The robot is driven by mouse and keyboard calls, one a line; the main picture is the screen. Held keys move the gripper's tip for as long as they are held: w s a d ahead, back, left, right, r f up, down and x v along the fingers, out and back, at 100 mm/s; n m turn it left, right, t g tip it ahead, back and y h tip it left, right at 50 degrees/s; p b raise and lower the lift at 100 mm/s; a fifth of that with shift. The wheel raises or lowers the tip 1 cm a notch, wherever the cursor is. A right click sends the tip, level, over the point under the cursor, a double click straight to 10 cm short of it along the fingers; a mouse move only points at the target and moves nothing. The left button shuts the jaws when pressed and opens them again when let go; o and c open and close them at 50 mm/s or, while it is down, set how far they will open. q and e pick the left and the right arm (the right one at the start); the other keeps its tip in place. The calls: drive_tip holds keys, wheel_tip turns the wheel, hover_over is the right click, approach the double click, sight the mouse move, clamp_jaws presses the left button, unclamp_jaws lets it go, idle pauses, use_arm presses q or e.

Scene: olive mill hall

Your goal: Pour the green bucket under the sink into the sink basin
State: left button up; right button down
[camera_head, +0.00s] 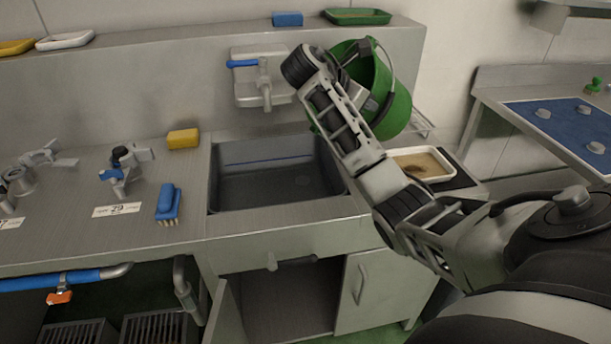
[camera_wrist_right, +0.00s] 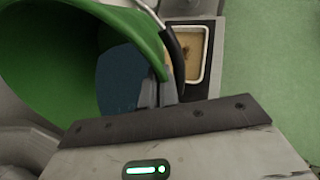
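In the right wrist view the bucket (camera_wrist_right: 150,38) fills the upper left, with dark blue-grey showing inside; the fingertips are largely hidden. The basin looks empty in the part that shows; its right side is behind my arm. My left gripper is not in view.
A faucet (camera_head: 264,82) stands behind the basin. A yellow sponge (camera_head: 183,139) and blue brush (camera_head: 169,203) lie left of it. A white tray (camera_head: 422,165) is at the right. The cabinet below the sink (camera_head: 282,300) stands open. A table with a blue mat (camera_head: 560,125) is far right.

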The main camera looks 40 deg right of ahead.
drive_tip(key=shift+w+a+f+h, duration=0.1)
drive_tip(key=shift+a+f+h, duration=0.25)
drive_tip(key=shift+f+h, duration=0.25)
drive_tip(key=shift+w+a+f+h, duration=0.1)
drive_tip(key=shift+a+f+h, duration=0.2)
drive_tip(key=shift+f+h, duration=0.25)
idle(6.8)
